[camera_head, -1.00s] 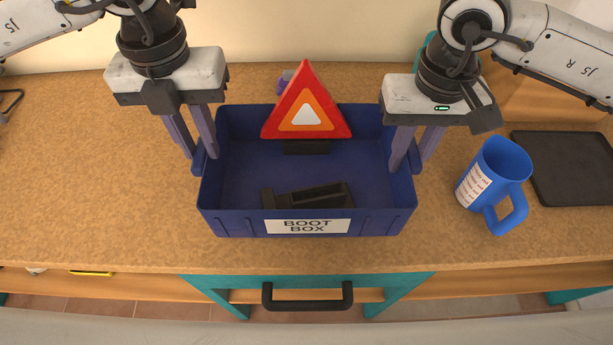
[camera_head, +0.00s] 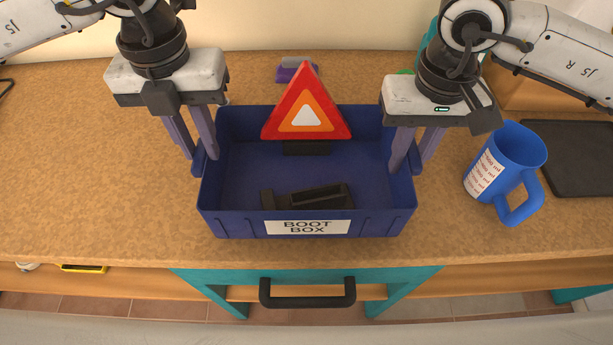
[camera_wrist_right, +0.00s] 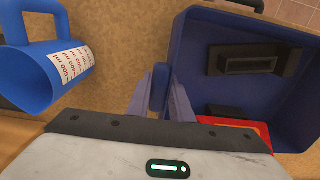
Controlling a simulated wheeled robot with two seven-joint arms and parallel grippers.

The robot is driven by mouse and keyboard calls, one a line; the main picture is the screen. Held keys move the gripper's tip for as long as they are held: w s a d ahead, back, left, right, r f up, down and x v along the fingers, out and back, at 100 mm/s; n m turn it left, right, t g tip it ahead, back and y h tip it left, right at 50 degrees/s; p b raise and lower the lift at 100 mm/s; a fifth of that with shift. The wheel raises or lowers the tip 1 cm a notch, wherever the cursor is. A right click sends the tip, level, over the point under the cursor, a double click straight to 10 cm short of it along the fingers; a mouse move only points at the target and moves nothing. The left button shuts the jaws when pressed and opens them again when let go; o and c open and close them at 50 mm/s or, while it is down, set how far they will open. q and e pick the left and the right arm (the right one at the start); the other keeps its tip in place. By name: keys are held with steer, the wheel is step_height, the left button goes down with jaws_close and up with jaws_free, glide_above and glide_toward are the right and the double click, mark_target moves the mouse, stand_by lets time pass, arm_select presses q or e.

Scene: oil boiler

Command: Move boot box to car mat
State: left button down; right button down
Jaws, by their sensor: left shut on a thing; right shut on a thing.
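The blue boot box (camera_head: 308,227), with a white label, holds a red and orange warning triangle (camera_head: 327,118) and a black holder (camera_head: 310,196). My left gripper (camera_head: 205,160) is shut on its left side wall. My right gripper (camera_head: 405,162) is shut on its right side, and the wrist view shows the fingers (camera_wrist_right: 161,92) around a blue tab on the box. A black flat mat (camera_head: 570,160), seemingly the car mat, lies at the far right, partly behind the jug. I cannot tell how far the box is above the counter.
A blue jug (camera_head: 507,165) with a label stands between the box and the mat, close to my right gripper. A purple and grey item (camera_head: 297,70) lies behind the box. The wooden counter (camera_head: 90,190) is clear on the left. A drawer handle (camera_head: 307,293) is below the front edge.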

arm_select(q)
steer(key=shift+f, duration=0.5)
arm_select(e)
steer(key=shift+f, duration=0.5)
arm_select(q)
steer(key=c, duration=1.6)
jaws_free()
steer(key=shift+r, duration=0.15)
arm_select(e)
steer(key=c, duration=1.6)
jaws_free()
steer(key=shift+r, duration=0.15)
steer(key=shift+r, duration=0.1)
arm_select(q)
step_height(320, 180, up, 12)
arm_select(e)
step_height(320, 180, up, 12)
steer(key=shift+f, duration=0.1)
arm_select(q)
steer(key=shift+s, duration=0.1)
arm_select(e)
steer(key=shift+s, duration=0.1)
